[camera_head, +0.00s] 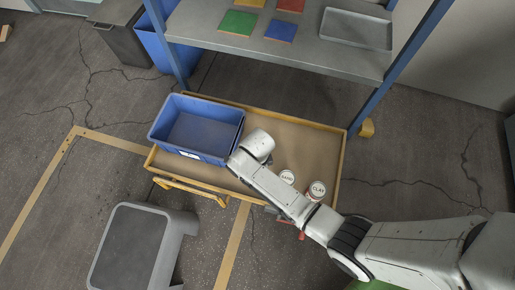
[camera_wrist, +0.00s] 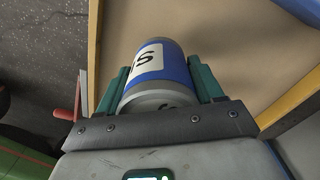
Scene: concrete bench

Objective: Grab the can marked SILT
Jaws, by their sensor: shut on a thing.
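My gripper (camera_wrist: 160,78) is shut on a blue can (camera_wrist: 180,72) with a grey end and a white label. Its teal fingers press the can from both sides. Only a black "S" reads clearly on the label; the rest is out of sight. I cannot tell whether the can touches the tray below. In the head view my arm hides the gripper and this can. A can marked SAND (camera_head: 287,177) and a can marked CLAY (camera_head: 317,190) stand on the cart (camera_head: 318,150), close beside my arm.
A blue bin (camera_head: 197,128) fills the cart's left part. A shelf (camera_head: 340,58) with coloured squares and a grey tray (camera_head: 356,29) stands behind. A grey step stool (camera_head: 140,250) is on the floor at the front left. The cart's yellow rim borders its bed.

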